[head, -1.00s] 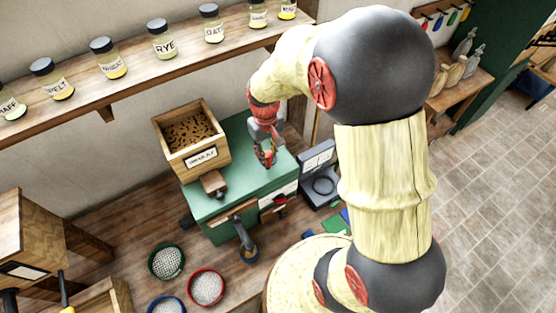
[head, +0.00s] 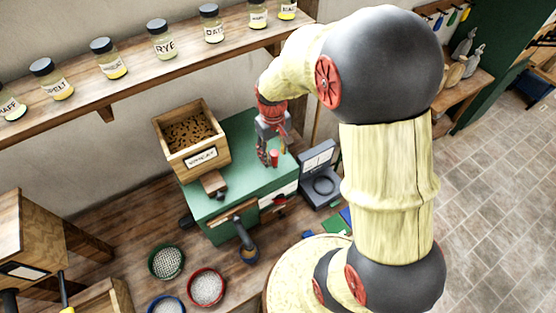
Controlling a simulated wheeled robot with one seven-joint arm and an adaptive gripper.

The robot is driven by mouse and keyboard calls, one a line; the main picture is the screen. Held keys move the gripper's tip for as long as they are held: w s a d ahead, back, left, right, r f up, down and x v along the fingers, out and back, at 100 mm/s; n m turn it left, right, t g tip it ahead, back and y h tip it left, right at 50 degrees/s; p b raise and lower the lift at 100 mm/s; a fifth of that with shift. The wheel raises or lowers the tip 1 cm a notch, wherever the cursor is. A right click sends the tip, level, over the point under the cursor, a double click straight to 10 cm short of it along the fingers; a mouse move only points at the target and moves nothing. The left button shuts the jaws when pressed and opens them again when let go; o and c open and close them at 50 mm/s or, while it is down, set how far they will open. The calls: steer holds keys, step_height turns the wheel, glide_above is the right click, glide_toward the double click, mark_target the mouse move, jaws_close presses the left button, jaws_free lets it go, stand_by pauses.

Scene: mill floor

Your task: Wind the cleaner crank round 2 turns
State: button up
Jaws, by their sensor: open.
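The cleaner is a green cabinet (head: 234,150) with a wooden hopper box (head: 164,138) of brown grain on top. A small red upright peg (head: 274,159), which looks like the crank's knob, shows at its top right. The crank's arm is hard to make out there. My gripper (head: 271,152) points down over that side of the cabinet, its fingers apart and close around or beside the peg. I cannot tell whether they touch it. The fingers and wrist hide part of the cabinet top.
A dark spout (head: 243,233) sticks out in front over a small bowl. A grey scale-like device (head: 319,172) stands close on the right. Green (head: 166,262) and red (head: 206,287) round trays lie on the bench. A jar shelf (head: 133,88) runs behind.

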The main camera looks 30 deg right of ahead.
steer(key=shift+r+p, duration=2.85)
steer(key=shift+r, duration=1.7)
steer(key=shift+f, duration=0.1)
